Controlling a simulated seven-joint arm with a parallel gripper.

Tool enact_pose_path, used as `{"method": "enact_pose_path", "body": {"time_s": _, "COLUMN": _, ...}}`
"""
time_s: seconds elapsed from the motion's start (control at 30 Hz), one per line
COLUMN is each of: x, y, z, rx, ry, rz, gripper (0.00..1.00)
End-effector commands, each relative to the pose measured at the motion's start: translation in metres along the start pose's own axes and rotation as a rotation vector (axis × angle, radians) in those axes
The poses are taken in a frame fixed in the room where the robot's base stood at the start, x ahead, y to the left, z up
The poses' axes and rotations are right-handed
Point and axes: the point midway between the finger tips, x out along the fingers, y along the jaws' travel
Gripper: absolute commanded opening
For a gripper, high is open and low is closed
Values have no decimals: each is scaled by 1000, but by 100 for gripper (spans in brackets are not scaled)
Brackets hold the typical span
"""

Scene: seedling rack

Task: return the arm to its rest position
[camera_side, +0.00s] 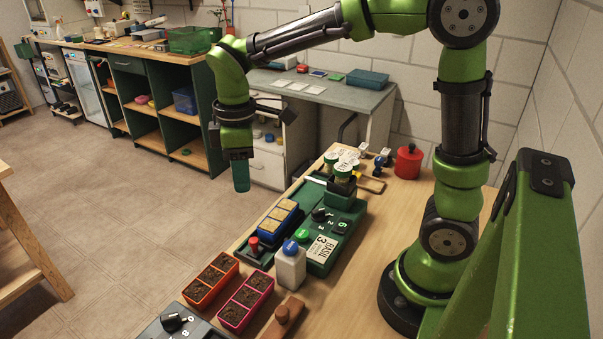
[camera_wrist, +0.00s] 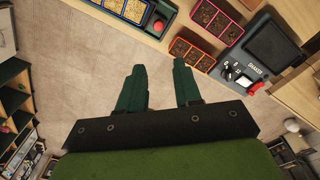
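My gripper (camera_side: 241,176) hangs from my green arm, pointing down, above the floor just beyond the left edge of the wooden bench. In the wrist view its two dark green fingers (camera_wrist: 160,85) are apart, with only floor visible between them. Nothing is held. The gripper is clear of the bench and of everything on it.
Open floor (camera_side: 120,220) lies left of the bench.

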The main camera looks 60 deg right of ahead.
Motion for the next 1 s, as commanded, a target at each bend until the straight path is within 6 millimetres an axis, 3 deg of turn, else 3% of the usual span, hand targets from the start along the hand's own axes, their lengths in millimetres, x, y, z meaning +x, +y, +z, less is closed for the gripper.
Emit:
{"method": "enact_pose_path", "body": {"time_s": 0.13, "x": 6, "y": -8, "z": 12, "rx": 210, "ry": 53, "rz": -1, "gripper": 34}}
{"method": "enact_pose_path", "body": {"time_s": 0.5, "x": -22, "y": -36, "z": 80, "rx": 866, "ry": 426, "rz": -33, "gripper": 34}}
{"method": "enact_pose_path", "body": {"time_s": 0.6, "x": -28, "y": -43, "z": 96, "rx": 978, "ry": 528, "rz": -59, "gripper": 34}}
{"method": "enact_pose_path", "body": {"time_s": 0.8, "x": -37, "y": -51, "z": 114, "rx": 1026, "ry": 635, "rz": -70, "gripper": 34}}
{"method": "enact_pose_path", "body": {"time_s": 1.0, "x": -43, "y": -51, "z": 115, "rx": 1024, "ry": 659, "rz": -64, "gripper": 34}}
